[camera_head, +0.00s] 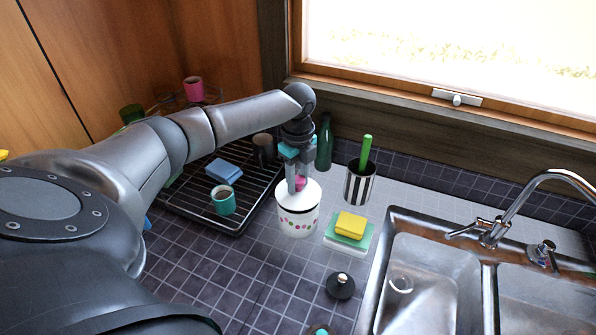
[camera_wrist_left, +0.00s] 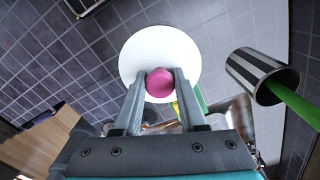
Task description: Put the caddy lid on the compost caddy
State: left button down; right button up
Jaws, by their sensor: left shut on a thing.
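The caddy lid (camera_head: 311,193) is a white disc with a pink knob. It also fills the upper middle of the left wrist view (camera_wrist_left: 132,55). My left gripper (camera_head: 297,186) is shut on the pink knob (camera_wrist_left: 160,83), pointing down. The compost caddy (camera_head: 297,223) is a white tub with coloured dots on the counter, directly below the lid. The lid looks level and covers the caddy's top in the head view. I cannot tell whether it rests on the rim or hovers just above. The lid hides the caddy in the wrist view. My right gripper is not in view.
A dish rack (camera_head: 237,228) with a teal mug (camera_head: 223,201) stands left. A striped holder (camera_head: 359,185) with a green-handled tool and a green bottle (camera_head: 324,146) stand behind. A yellow sponge (camera_head: 351,225), a black knobbed disc (camera_head: 340,288) and the sink (camera_head: 428,280) are right.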

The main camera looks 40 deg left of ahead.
pick_arm(q)
jog(key=shift+f+b, duration=0.35)
jog(key=shift+f, duration=0.45)
dwell(0.4)
jog(key=shift+c, duration=2)
grip_release()
jog(key=shift+r, duration=0.1)
notch_tip(320, 180, up, 15)
